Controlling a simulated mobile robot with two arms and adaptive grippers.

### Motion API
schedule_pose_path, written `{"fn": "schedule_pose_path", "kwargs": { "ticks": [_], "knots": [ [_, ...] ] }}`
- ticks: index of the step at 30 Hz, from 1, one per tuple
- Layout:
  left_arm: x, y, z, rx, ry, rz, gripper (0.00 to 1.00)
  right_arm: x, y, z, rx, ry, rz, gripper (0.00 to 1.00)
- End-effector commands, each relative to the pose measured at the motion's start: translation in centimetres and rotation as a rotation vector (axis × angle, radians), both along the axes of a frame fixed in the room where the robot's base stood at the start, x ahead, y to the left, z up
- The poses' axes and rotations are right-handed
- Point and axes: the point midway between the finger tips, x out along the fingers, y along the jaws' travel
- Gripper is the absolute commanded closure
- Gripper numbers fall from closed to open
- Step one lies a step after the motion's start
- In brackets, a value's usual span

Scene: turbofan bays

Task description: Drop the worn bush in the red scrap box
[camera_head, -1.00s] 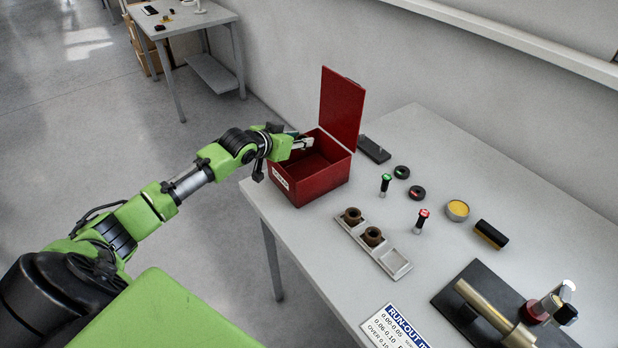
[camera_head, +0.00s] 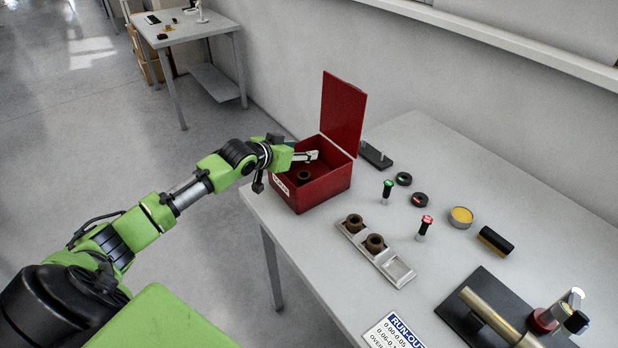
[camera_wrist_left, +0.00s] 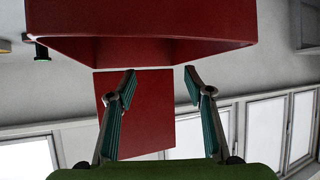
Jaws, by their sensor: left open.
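The red scrap box (camera_head: 322,187) stands at the table's far left corner with its lid (camera_head: 343,112) raised. A brown bush (camera_head: 304,177) is inside the box, below and apart from my left gripper. My left gripper (camera_head: 314,156) is open and empty over the box opening. In the left wrist view its two fingers (camera_wrist_left: 159,78) are spread with nothing between them, and the red box (camera_wrist_left: 150,30) fills the top. Two more brown bushes, one (camera_head: 353,223) and another (camera_head: 375,243), sit in a grey tray (camera_head: 399,269) whose near slot is empty. My right gripper is out of view.
A green-topped gauge (camera_head: 387,191) and a red-topped one (camera_head: 424,227) stand right of the tray, near two dark rings (camera_head: 404,179). A yellow tin (camera_head: 461,216), a black cylinder (camera_head: 496,241) and a dark fixture (camera_head: 490,300) lie further right. A wall (camera_head: 420,70) runs behind.

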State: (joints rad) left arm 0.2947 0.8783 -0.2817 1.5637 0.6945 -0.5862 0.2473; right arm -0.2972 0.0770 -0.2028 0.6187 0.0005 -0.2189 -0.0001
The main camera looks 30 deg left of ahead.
Motion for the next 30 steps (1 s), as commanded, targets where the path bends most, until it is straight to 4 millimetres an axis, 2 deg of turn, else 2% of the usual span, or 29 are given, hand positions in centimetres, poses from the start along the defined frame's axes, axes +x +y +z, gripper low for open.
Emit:
{"fn": "schedule_pose_path", "kwargs": {
  "ticks": [12, 18, 24, 30],
  "knots": [
    [-6.0, 0.2, 3.1, 0.004, 0.003, -0.002, 0.53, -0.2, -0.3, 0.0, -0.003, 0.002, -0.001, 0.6],
    [-8.4, 0.2, 4.6, 0.004, 0.001, -0.003, 0.53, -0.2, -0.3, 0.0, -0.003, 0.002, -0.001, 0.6],
    [-9.7, 0.4, 5.4, 0.001, -0.002, 0.0, 0.53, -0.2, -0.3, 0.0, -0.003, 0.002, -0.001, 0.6],
    [-10.1, 0.4, 5.7, 0.001, -0.003, 0.0, 0.53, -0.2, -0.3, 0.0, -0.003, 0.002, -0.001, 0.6]
  ]
}}
